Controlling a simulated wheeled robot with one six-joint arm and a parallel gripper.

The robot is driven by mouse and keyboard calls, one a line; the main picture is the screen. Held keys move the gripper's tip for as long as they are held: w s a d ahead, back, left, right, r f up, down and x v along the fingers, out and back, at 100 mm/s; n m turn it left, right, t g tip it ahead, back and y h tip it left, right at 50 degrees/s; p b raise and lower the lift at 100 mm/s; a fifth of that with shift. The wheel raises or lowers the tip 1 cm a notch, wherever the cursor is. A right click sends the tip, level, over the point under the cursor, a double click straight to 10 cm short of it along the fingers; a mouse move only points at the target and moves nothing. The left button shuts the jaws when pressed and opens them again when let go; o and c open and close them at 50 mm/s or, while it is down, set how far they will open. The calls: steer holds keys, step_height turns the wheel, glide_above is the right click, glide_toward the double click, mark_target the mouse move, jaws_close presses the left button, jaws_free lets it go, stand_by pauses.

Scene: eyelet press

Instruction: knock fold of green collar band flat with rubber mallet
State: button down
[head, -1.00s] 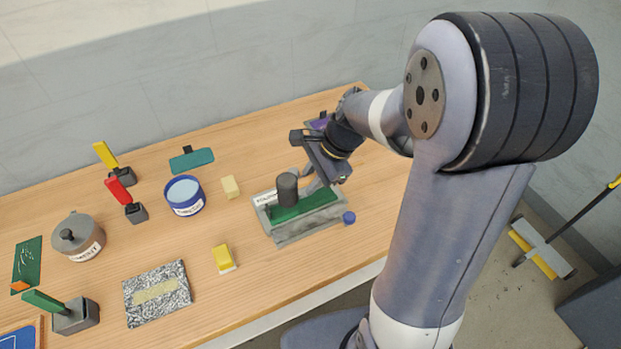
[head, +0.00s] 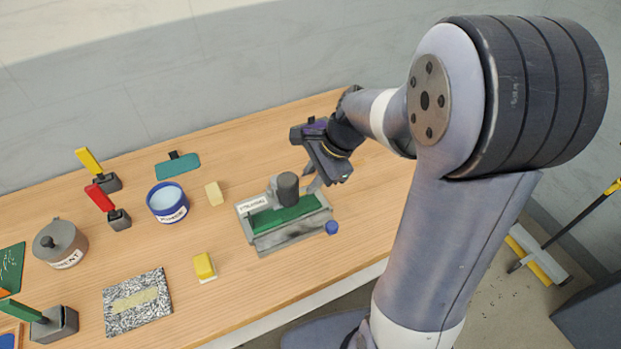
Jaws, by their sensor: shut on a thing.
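The rubber mallet has a dark grey cylindrical head (head: 287,188). My gripper (head: 314,184) is shut on it at the head's right; the handle is mostly hidden by the fingers. The green collar band (head: 284,217) lies lengthwise in a grey holder (head: 290,237) with a white label at its left end. The mallet head stands upright over the far edge of the band, right of its middle. I cannot tell whether it touches the band. The fold is too small to make out.
A blue knob (head: 331,227) is at the holder's right end. A yellow block (head: 205,267), a pale block (head: 214,193), a blue-rimmed tub (head: 168,203) and a speckled slab (head: 138,302) stand to the left. Bare wood lies between them and the holder.

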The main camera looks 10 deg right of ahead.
steer(key=b, duration=0.4)
glide_above(306, 210)
steer(key=d, duration=0.2)
steer(key=f, duration=0.4)
steer(key=shift+s+a+f, duration=0.1)
steer(key=shift+a+f, duration=0.15)
steer(key=shift+f, duration=0.05)
steer(key=shift+f+b, duration=0.45)
steer(key=shift+f, duration=0.7)
steer(key=shift+r, duration=0.15)
step_height(306, 210, up, 3)
steer(key=p, duration=0.3)
steer(key=shift+f, duration=0.2)
step_height(306, 210, down, 4)
steer(key=b, duration=0.3)
steer(key=shift+f+b, duration=0.2)
steer(key=shift+b, duration=0.1)
step_height(306, 210, up, 8)
steer(key=p, duration=0.7)
steer(key=shift+f, duration=0.1)
